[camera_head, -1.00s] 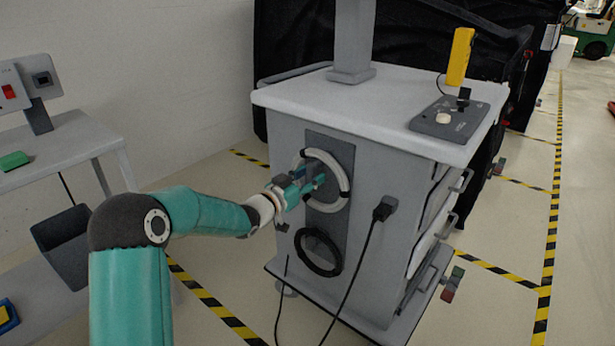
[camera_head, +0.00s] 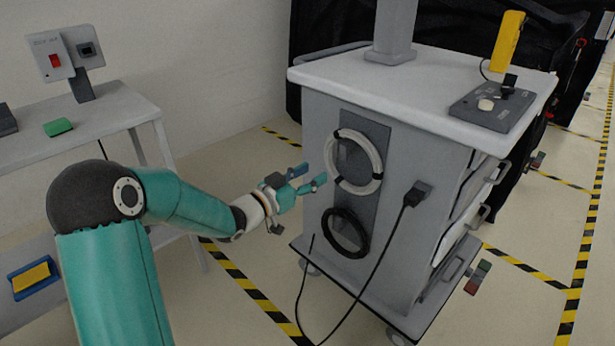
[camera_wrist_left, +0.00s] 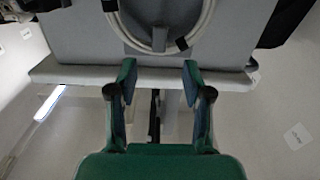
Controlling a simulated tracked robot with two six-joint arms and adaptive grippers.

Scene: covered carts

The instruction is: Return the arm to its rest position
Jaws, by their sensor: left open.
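My left arm (camera_head: 185,205) reaches in from the left of the head view. Its left gripper (camera_head: 311,176) is open and empty, just left of the grey cart (camera_head: 400,150) and apart from it. The white coil (camera_head: 378,165) hangs on the dark panel on the cart's side, right of the fingertips. In the left wrist view, the left gripper's two fingers (camera_wrist_left: 160,76) are spread with nothing between them, and the white coil (camera_wrist_left: 204,25) shows beyond them at the top. My right gripper is not in view.
A black coil (camera_head: 345,252) hangs below the white one. A black cable (camera_head: 375,255) runs from a plug on the cart to the floor. A side table (camera_head: 85,130) with a green block (camera_head: 58,127) stands at the left. Floor shows between table and cart.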

